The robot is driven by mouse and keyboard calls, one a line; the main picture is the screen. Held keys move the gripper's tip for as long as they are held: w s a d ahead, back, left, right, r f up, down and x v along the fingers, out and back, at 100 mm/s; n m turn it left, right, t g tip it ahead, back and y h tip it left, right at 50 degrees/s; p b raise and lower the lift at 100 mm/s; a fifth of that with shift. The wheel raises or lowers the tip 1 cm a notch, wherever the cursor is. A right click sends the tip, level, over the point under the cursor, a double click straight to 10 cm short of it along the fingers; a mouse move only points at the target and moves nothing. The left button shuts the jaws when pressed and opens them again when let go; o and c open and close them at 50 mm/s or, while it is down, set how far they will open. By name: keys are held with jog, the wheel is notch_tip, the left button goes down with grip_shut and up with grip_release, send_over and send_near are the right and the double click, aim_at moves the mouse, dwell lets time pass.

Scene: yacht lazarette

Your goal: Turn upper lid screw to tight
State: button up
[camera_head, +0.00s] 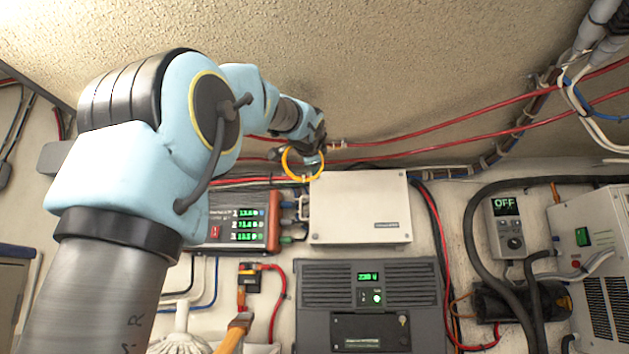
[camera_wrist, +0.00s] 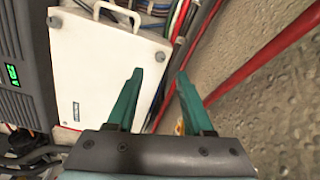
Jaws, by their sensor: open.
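A white box with a flat lid (camera_head: 360,208) is mounted on the wall; it also shows in the wrist view (camera_wrist: 100,70). In the wrist view the upper lid screw (camera_wrist: 160,57) is a small grey round head at the lid's upper corner on the handle side. A second screw (camera_wrist: 55,21) sits at the lower corner on that side. My gripper (camera_wrist: 159,76) is open and empty, its two teal fingers apart. The upper screw appears between and just beyond the fingertips, with no visible contact. In the head view my gripper (camera_head: 308,158) is by the box's top left corner. The screw's slot angle is too small to read.
Red cables (camera_head: 440,145) run along the wall above the box. A display unit (camera_head: 240,222) is at its left and a grey inverter (camera_head: 370,300) below. A white handle (camera_wrist: 108,12) sticks out beside the lid. Black hoses and a switch panel (camera_head: 507,225) are at the right.

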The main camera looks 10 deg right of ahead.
jog(key=b+v, duration=0.1)
jog(key=v, duration=0.3)
dwell(0.6)
